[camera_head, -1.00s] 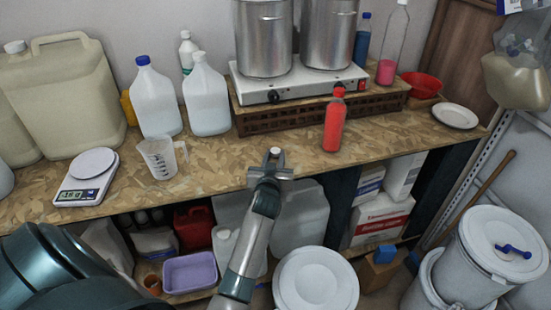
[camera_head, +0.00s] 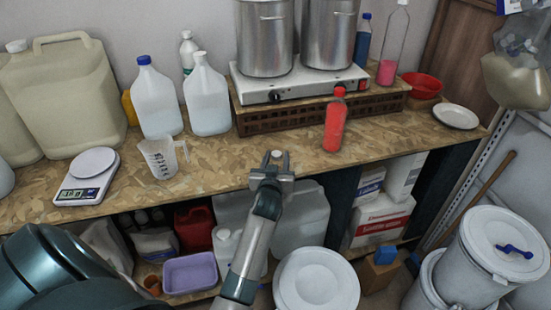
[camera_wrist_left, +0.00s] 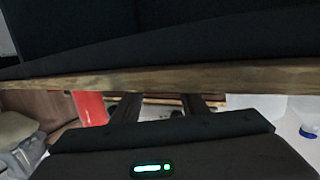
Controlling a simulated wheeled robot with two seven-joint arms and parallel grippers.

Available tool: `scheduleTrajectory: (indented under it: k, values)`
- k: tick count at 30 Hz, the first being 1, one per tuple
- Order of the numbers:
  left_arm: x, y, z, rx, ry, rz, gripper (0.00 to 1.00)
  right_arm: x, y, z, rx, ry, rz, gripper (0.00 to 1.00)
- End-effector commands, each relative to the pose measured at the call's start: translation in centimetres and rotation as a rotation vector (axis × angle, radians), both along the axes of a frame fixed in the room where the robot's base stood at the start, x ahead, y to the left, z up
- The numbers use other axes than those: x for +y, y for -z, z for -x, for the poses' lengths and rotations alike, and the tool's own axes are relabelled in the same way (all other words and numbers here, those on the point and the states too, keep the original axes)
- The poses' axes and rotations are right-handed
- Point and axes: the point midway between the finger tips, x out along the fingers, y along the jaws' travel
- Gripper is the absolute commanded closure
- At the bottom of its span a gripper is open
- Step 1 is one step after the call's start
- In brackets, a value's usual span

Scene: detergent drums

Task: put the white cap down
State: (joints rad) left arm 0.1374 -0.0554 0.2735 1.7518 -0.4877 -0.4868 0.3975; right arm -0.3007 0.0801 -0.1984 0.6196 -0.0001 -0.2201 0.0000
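The small white cap (camera_head: 277,154) is at the front part of the wooden worktop (camera_head: 222,165) in the head view, upright between my left gripper's fingertips. My left gripper (camera_head: 276,161) reaches over the worktop's front edge, its fingers spread on either side of the cap with a slight gap. The wrist view also shows the left gripper's fingers (camera_wrist_left: 160,108) well apart; the cap cannot be made out there. The cap seems to rest on the worktop. My right gripper is not in view.
A red bottle (camera_head: 335,122) stands to the right of the gripper. A measuring jug (camera_head: 160,158) and a scale (camera_head: 86,180) stand to the left. A hot plate (camera_head: 300,82) with two steel pots is behind. The worktop around the cap is clear.

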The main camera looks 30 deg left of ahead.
Motion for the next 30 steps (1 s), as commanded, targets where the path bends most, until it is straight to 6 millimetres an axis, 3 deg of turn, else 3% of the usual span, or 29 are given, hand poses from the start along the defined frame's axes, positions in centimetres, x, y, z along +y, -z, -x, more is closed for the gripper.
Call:
scheduleTrajectory:
  k: [5, 16, 24, 30]
  values:
    - [0.4, 0.7, 0.3, 0.014, -0.009, 0.002, 0.56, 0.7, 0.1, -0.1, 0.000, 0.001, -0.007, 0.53]
    - [0.6, 0.8, 0.5, 0.019, -0.012, 0.002, 0.56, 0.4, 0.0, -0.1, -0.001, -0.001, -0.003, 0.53]
    - [0.6, -0.7, 0.4, 0.017, -0.011, 0.001, 0.56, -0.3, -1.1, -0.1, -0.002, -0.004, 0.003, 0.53]
    - [-0.8, -0.8, 2.6, 0.011, -0.008, 0.002, 0.56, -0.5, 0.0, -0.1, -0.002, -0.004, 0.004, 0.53]
